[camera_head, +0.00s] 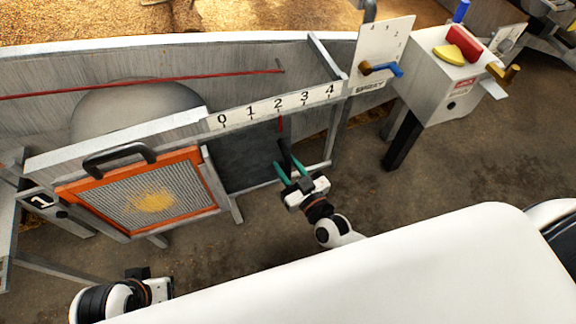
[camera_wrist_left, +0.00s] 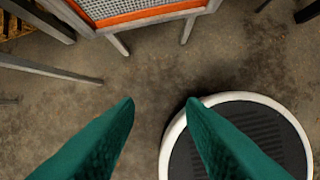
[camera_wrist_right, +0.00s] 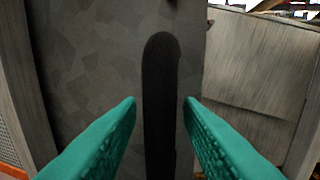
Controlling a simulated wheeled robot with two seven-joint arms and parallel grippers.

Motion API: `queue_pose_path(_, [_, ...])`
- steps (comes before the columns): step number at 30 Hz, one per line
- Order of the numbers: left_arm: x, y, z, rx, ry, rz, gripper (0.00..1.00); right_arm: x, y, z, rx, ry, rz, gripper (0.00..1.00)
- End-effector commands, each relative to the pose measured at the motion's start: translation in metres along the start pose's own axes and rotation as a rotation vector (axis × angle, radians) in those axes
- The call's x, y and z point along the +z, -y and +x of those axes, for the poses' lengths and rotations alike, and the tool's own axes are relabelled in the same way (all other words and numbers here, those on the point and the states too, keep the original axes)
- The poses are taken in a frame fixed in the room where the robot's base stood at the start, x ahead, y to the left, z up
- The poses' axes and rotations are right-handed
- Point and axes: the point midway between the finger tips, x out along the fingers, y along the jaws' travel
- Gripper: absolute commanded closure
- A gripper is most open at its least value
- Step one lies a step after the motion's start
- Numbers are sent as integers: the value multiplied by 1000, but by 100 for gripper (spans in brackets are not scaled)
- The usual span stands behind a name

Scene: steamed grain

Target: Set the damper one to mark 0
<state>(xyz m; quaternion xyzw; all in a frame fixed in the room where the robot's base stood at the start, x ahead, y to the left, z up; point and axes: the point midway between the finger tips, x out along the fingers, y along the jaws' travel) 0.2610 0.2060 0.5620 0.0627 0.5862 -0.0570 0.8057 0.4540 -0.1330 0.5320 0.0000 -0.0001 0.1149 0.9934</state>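The damper is a dark sliding panel (camera_head: 245,160) in a grey frame under a white scale (camera_head: 262,108) marked 0 to 4. Its red pointer (camera_head: 281,124) stands at about mark 2. A black upright handle (camera_head: 286,150) is on the panel. My right gripper (camera_head: 290,168) is at this handle. In the right wrist view the handle (camera_wrist_right: 160,90) stands between the open fingers (camera_wrist_right: 160,104), with a gap on both sides. My left gripper (camera_wrist_left: 161,103) is open and empty above the floor. In the head view only its wrist shows, at the bottom left.
An orange-framed mesh screen (camera_head: 150,195) with a black handle (camera_head: 118,158) is left of the panel, near a plate marked 1 (camera_head: 42,201). A grey box (camera_head: 440,85) with coloured levers and a white marked plate (camera_head: 378,52) stand at right.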

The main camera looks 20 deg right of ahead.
Motion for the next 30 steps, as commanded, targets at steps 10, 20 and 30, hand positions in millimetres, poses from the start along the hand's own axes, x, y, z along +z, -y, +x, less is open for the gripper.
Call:
queue_pose_path(10, [0, 0, 0, 0, 0, 0, 64, 0, 0, 0, 0, 0, 0, 100])
queue_pose_path(20, [6, 0, 0, -2, -6, 0, 64, 3, -55, 10, 2, -3, 10, 100])
queue_pose_path(30, [2, 2, 41, -5, -25, 3, 64, 0, -121, 23, 3, -3, 2, 100])
